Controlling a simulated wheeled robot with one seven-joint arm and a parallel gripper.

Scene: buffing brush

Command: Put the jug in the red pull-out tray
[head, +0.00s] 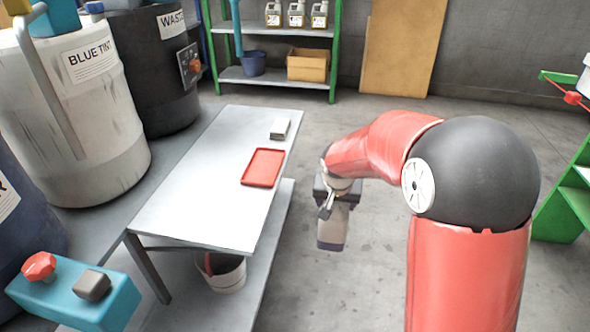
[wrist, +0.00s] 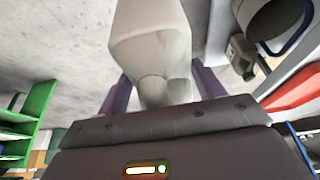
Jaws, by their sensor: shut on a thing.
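The red pull-out tray (head: 263,167) lies on the pale tabletop, near its right edge, and looks empty. My gripper (head: 329,199) hangs over the floor to the right of the table, apart from the tray. It is shut on the jug (head: 333,226), a pale container with a dark end, held below the gripper in the head view. In the wrist view the jug (wrist: 152,48) sits between the two purple fingers. Part of the jug is hidden by the gripper.
A small grey-white block (head: 280,129) lies on the table (head: 190,190) behind the tray. Large drums (head: 75,110) stand along the left. A bucket (head: 226,273) is under the table. A green shelf (head: 275,75) with several jugs stands at the back. Open floor lies right of the table.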

